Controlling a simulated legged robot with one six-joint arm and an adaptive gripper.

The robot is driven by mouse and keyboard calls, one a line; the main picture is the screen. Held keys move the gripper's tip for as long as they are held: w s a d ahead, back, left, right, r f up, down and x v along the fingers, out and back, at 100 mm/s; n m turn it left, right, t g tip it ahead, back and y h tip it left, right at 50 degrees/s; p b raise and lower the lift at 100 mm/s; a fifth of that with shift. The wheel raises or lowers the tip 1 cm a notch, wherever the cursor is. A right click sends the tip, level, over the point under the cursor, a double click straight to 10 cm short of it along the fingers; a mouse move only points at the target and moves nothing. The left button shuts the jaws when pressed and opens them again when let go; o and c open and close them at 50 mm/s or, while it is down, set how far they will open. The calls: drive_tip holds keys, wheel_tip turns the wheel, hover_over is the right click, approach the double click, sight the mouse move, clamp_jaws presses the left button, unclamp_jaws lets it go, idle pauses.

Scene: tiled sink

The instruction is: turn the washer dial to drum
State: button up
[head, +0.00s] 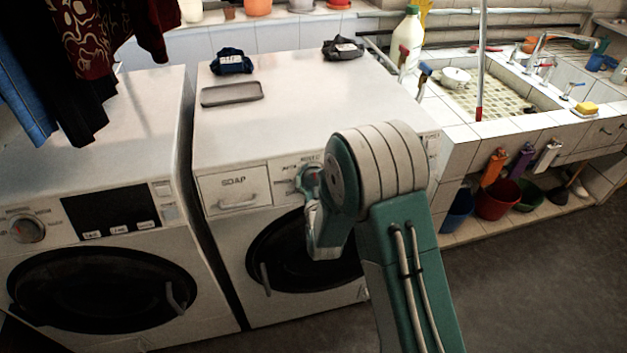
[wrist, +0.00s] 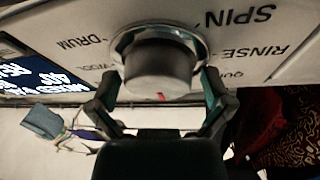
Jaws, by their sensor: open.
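The washer dial (wrist: 158,68) is a dark grey round knob on a silvery base, seen close in the wrist view. Its small red mark is at the picture's lower side, between the upside-down labels WOOL and a partly hidden one beginning QU. The label DRUM (wrist: 82,43) is at the left; RINSE and SPIN are at the right. My open gripper (wrist: 160,88) has one finger on each side of the dial; I cannot tell whether they touch it. In the head view my gripper (head: 312,190) is at the front panel of the right washer (head: 290,120), hiding most of the dial.
A second washer (head: 90,130) stands close at the left with its own dial (head: 26,228). A soap drawer (head: 236,190) is left of my gripper. Clothes hang at upper left. A tiled sink is at the right; the dark floor in front is clear.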

drive_tip(key=c, duration=0.9)
drive_tip(key=shift+c, duration=0.2)
